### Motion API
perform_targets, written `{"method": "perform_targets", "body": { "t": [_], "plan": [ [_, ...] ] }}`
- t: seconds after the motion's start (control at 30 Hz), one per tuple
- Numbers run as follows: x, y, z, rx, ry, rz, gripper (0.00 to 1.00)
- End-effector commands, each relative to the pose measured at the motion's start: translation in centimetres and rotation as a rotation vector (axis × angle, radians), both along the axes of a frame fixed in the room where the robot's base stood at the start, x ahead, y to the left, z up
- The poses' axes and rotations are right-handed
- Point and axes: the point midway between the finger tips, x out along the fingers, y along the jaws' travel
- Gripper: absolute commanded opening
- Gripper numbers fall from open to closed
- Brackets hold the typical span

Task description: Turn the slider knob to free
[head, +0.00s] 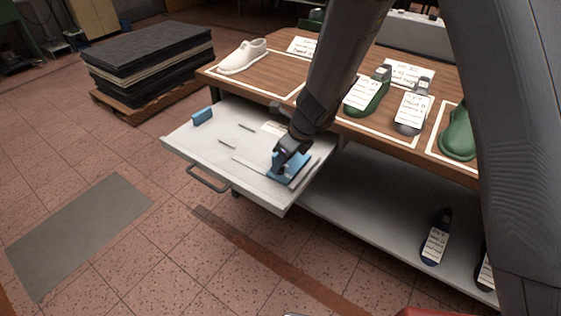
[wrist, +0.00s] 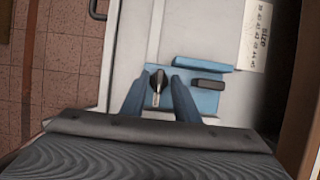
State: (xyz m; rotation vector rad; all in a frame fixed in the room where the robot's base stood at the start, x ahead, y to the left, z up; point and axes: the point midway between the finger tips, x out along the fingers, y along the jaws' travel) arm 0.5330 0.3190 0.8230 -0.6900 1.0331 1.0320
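The slider (head: 297,166) is a blue block on the pulled-out pale grey panel (head: 205,150). In the wrist view the slider (wrist: 206,101) shows a raised blue bar along one side and a dark block on top. The knob (wrist: 157,84) is a small narrow piece, metallic and dark, pointing along the fingers. My gripper (wrist: 158,92) is over the slider with its two fingers apart, one on each side of the knob. Gaps show between knob and fingers. In the head view my gripper (head: 279,166) hides the knob.
A printed card (wrist: 262,35) lies beside the slider. Another blue block (head: 203,116) stands at the panel's far left, and a handle (head: 207,180) is on its front edge. The wooden table (head: 262,88) behind holds shoe lasts. Floor in front is clear.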

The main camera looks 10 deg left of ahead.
Motion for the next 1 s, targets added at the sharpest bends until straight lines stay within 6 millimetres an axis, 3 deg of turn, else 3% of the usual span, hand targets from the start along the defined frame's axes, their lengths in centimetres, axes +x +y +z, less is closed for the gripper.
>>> {"method": "perform_targets", "body": {
  "t": [0.23,0.4,0.77,1.0],
  "plan": [
    [0.01,0.03,-0.02,0.000,0.000,0.000,0.26],
    [0.01,0.02,-0.01,0.000,0.000,0.000,0.00],
    [0.06,-0.01,0.04,0.001,-0.001,0.029,0.00],
    [0.17,-0.05,0.06,0.000,0.000,0.154,0.00]
  ]
}}
